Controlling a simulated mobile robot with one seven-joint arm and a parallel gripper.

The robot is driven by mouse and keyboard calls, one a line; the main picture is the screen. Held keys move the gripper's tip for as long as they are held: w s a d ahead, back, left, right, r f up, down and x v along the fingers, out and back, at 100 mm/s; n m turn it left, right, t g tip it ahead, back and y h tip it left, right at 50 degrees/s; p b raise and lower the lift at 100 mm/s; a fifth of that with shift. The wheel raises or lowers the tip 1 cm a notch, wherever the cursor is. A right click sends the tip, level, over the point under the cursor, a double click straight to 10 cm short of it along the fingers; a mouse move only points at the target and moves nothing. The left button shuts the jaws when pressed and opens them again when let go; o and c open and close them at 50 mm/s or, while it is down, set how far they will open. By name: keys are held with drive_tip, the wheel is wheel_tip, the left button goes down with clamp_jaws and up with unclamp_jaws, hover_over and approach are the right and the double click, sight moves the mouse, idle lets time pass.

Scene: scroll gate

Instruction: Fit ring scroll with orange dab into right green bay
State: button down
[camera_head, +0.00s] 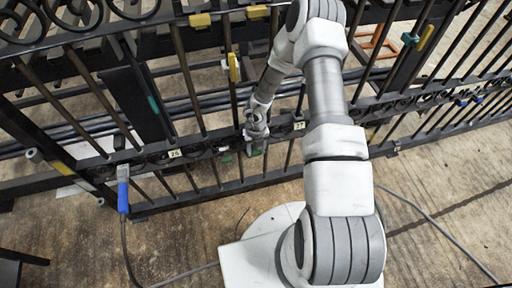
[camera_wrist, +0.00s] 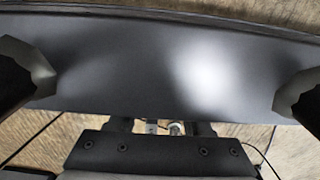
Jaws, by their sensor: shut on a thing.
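My gripper (camera_head: 256,134) is at the lower rail of the black gate (camera_head: 225,183), between the number tags 26 and 27. In the wrist view its two dark fingers stand at the left and right edges, with a smooth dark grey metal piece (camera_wrist: 130,70) filling the space between them. The gripper is shut on this piece. I see no orange dab on it, and its full ring shape is not visible. My wrist partly covers this part of the rail.
Several black ring scrolls line the rail on both sides. A blue-handled tool (camera_head: 123,190) hangs at the left with a cable. Wooden floor in front of the gate is mostly clear.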

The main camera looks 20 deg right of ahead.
sight(256, 152)
drive_tip(key=shift+w+r, duration=0.1)
drive_tip(key=shift+w, duration=0.25)
drive_tip(key=c, duration=0.6)
unclamp_jaws()
drive_tip(key=shift+c, duration=0.2)
drive_tip(key=o, duration=0.3)
drive_tip(key=shift+s, duration=0.15)
wheel_tip(256, 152, up, 17)
drive_tip(key=p, duration=0.7)
drive_tip(key=shift+r, duration=0.15)
drive_tip(key=shift+s, duration=0.15)
